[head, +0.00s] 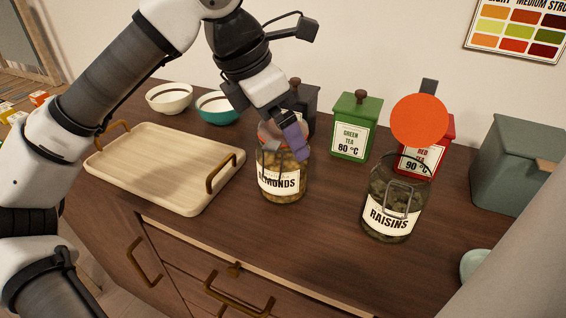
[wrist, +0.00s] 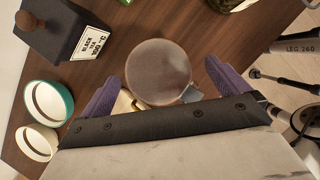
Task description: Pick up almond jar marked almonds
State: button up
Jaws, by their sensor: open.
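The almond jar (head: 283,184) is glass with a white "ALMONDS" label and stands upright on the wooden cabinet top. Its round lid (wrist: 159,72) shows from above in the wrist view, between and just beyond the fingertips. My gripper (head: 290,140) is at the jar's top, with its purple fingers open; in the wrist view the open fingers (wrist: 160,85) lie to either side of the lid. My gripper hides part of the lid and neck in the head view. I cannot tell whether a finger touches the jar.
A raisins jar (head: 393,212) with a raised orange lid (head: 419,120) stands to the right. Green (head: 352,128) and red (head: 425,158) tea tins and a black tin (wrist: 75,27) are behind. A wooden tray (head: 160,165) and two bowls (head: 169,98) lie left. The cabinet's front edge is near.

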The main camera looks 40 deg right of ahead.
jog(key=x, duration=0.3)
jog(key=shift+d+f, duration=0.1)
jog(key=shift+d, duration=0.2)
jog(key=shift+w, duration=0.1)
jog(key=c, duration=2)
notch_tip(320, 180, up, 20)
jog(key=p, duration=0.2)
